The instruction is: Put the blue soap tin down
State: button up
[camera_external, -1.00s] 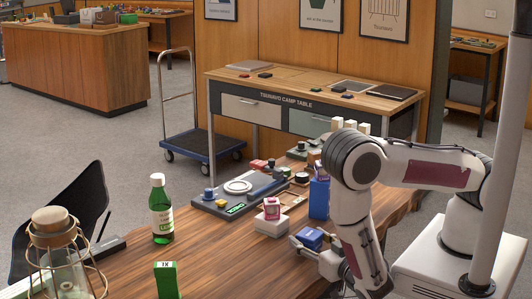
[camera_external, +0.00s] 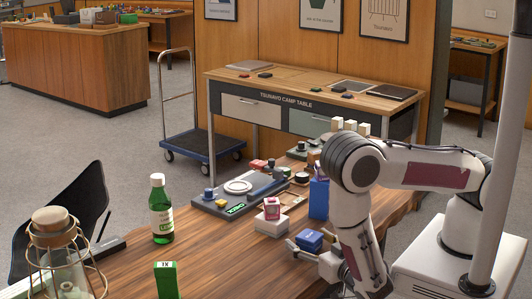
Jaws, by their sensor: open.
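The blue soap tin (camera_external: 309,240) is a small blue block low at the wooden counter's right side, in front of the taller blue box. It appears to rest on the counter, though its underside is partly hidden. My gripper (camera_external: 307,243) is open around the tin, with one finger to its left and the other to its right. My wrist and forearm hide the area just right of the tin.
Close behind stand a pink-and-white box on a white block (camera_external: 271,221) and a tall blue box (camera_external: 319,198). A grey tray with a white dish (camera_external: 238,187) lies farther back. A green bottle (camera_external: 161,212) and a green box (camera_external: 166,280) stand left; counter between is clear.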

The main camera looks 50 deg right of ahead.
aim_at(316, 247)
jog(key=shift+s, duration=0.1)
jog(key=shift+f+v, duration=0.2)
jog(key=shift+v, duration=3.6)
jog(key=shift+c, duration=1.3)
jog(key=shift+r, duration=0.15)
